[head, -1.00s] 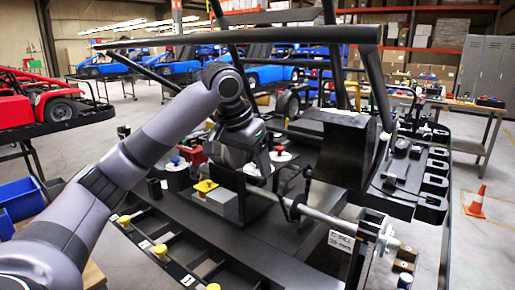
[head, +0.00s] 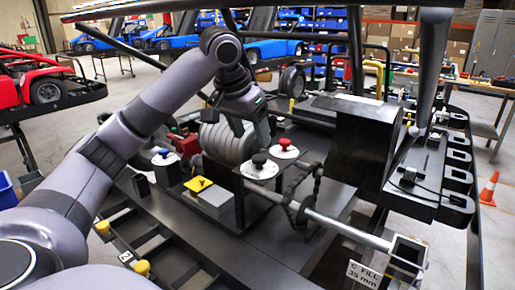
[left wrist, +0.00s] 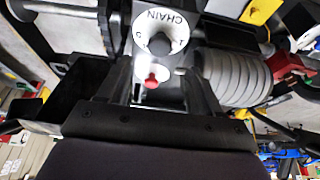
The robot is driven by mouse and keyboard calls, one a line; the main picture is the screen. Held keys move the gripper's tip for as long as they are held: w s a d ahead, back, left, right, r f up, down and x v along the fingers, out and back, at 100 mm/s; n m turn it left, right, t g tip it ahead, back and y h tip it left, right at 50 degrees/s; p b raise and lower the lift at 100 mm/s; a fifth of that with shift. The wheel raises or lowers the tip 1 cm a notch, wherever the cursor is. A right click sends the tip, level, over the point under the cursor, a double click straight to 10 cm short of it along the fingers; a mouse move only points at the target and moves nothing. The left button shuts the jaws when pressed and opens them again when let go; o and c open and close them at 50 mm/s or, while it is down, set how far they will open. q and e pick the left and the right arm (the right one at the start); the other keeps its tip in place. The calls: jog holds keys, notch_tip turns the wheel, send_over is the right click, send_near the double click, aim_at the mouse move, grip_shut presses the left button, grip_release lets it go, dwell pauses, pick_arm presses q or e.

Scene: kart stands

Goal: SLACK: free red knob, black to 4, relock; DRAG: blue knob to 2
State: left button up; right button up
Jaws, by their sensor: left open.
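A black knob (head: 259,160) stands on a white dial (head: 262,171), and a red knob (head: 285,142) stands on a smaller white disc just behind it to the right. A blue knob (head: 164,153) stands on another white dial further left. My left gripper (head: 252,134) is open and empty, beside and above the black and red knobs, apart from them. In the left wrist view, the black knob (left wrist: 160,44) sits on a dial lettered CHAIN, and the red knob (left wrist: 151,80) appears between my open fingers (left wrist: 158,72). The dial numbers are too small to read. My right gripper does not show.
A ribbed grey cylinder (head: 225,142) and a red block (head: 185,143) stand close behind the dials. A yellow-topped grey block (head: 207,196) is in front. A steel shaft (head: 345,229) runs to the right, and a large black housing (head: 349,140) stands beyond it.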

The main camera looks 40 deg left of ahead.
aim_at(259, 157)
pick_arm(q)
jog(key=x, duration=0.6)
jog(key=shift+w+f, duration=0.1)
jog(key=shift+f, duration=0.25)
jog(key=c, duration=1.1)
